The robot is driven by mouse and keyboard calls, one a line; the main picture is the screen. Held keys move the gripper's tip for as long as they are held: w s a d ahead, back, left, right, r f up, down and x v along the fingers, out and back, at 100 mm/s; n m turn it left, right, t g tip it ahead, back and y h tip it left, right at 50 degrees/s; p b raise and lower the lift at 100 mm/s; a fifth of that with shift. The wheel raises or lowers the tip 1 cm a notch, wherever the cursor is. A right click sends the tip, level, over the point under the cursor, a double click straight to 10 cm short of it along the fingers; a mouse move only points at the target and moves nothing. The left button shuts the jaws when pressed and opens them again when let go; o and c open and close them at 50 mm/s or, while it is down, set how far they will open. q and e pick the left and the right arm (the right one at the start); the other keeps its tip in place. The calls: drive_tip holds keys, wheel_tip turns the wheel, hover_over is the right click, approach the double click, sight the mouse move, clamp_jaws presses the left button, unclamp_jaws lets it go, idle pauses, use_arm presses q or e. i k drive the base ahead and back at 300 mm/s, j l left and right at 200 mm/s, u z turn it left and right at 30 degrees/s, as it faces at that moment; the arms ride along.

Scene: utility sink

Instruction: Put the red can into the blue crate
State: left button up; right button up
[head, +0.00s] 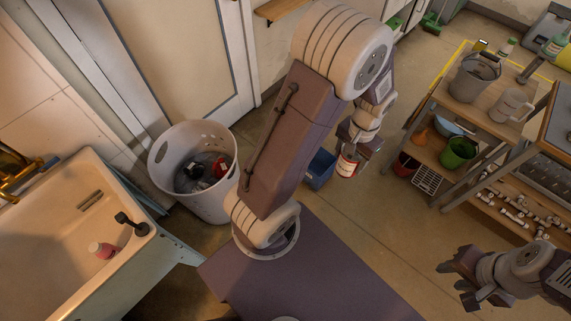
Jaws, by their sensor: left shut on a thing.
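The red can (347,169), with a pale band around it, is held in my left gripper (356,153), right of my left arm's large links. The gripper is shut on it, and the can hangs above the floor. The blue crate (321,169) is on the floor just left of the can in the head view. My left arm hides part of the crate, and its inside is hard to see. My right gripper (457,268) is at the lower right, apart from both, with nothing visible in it; its finger gap is unclear.
A white perforated basket (205,212) with dark and red items stands left of my arm. A sink (62,250) is at the far left. A wooden shelf cart (474,110) with buckets and a mug stands right. Floor between crate and cart is mostly clear.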

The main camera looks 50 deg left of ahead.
sight(313, 170)
drive_tip(key=i+j+u, duration=0.15)
drive_tip(key=u, duration=0.25)
drive_tip(key=i+u, duration=0.8)
drive_tip(key=i+z, duration=0.15)
drive_tip(key=z, duration=0.3)
drive_tip(key=i+j+z, duration=0.15)
drive_tip(key=z, duration=0.25)
